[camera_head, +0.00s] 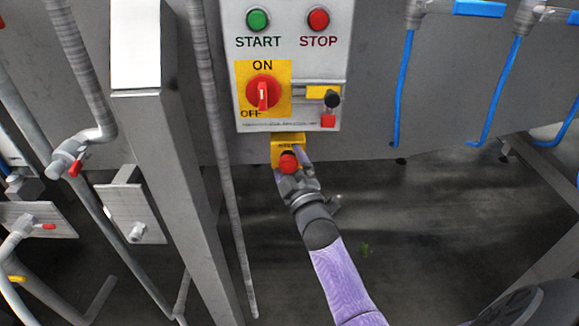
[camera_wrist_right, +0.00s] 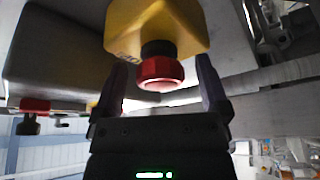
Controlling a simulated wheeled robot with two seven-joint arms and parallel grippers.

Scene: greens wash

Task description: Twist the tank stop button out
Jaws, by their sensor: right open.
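The stop button (camera_head: 289,163) is a red knob on a small yellow box (camera_head: 288,141) below the grey control panel. In the right wrist view the red button (camera_wrist_right: 160,72) hangs from the yellow box (camera_wrist_right: 155,28) on a dark collar. My right gripper (camera_head: 287,172) is at the button. In the right wrist view its two fingers (camera_wrist_right: 162,88) stand open, one on each side of the red button, with gaps visible beside it. The left gripper is not in view.
The control panel (camera_head: 293,65) above carries a green START button (camera_head: 257,20), a red STOP button (camera_head: 318,19) and a red rotary switch (camera_head: 263,92). A vertical pipe (camera_head: 215,140) and a grey post (camera_head: 175,170) stand left. Blue hoses (camera_head: 402,95) hang at right.

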